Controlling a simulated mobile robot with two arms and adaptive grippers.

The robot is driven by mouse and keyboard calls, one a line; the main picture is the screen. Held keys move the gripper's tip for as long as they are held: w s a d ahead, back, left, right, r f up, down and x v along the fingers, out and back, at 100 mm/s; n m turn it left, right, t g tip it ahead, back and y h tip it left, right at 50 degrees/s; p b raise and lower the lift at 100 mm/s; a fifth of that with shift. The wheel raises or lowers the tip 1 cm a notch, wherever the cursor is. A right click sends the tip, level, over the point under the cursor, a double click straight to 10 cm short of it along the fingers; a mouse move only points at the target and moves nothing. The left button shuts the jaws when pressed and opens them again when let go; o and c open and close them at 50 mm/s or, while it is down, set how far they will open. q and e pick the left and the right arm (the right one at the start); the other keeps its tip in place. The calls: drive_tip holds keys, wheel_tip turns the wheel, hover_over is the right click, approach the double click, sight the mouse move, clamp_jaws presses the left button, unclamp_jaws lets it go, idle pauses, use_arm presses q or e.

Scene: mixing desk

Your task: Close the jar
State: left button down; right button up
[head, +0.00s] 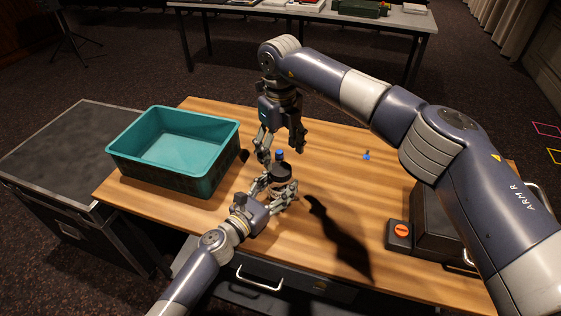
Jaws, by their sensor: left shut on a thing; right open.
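A small dark jar (282,172) stands near the middle of the wooden desk, partly hidden by my grippers. A blue piece (280,154) shows at its top; I cannot tell whether it is a lid resting on the jar or how it is seated. My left gripper (281,187) is low at the desk and shut on the jar. My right gripper (281,156) points down from above, open, with its fingers on either side of the blue piece. I see no clear contact between them.
A teal bin (174,150), empty, stands at the desk's left. A small blue object (366,155) lies to the right of the jar. A dark box (440,222) and an orange knob (401,230) on a small base are at the right. The desk's front middle is clear.

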wheel_tip(320, 180, up, 7)
drive_tip(key=shift+f, duration=0.15)
use_arm(q)
drive_tip(key=c, duration=0.6)
unclamp_jaws()
drive_tip(key=shift+o, duration=0.2)
drive_tip(key=shift+s+a, duration=0.1)
drive_tip(key=v, duration=1.1)
drive_tip(key=shift+s+a, duration=0.25)
drive_tip(key=shift+s, duration=0.05)
drive_tip(key=shift+f, duration=0.1)
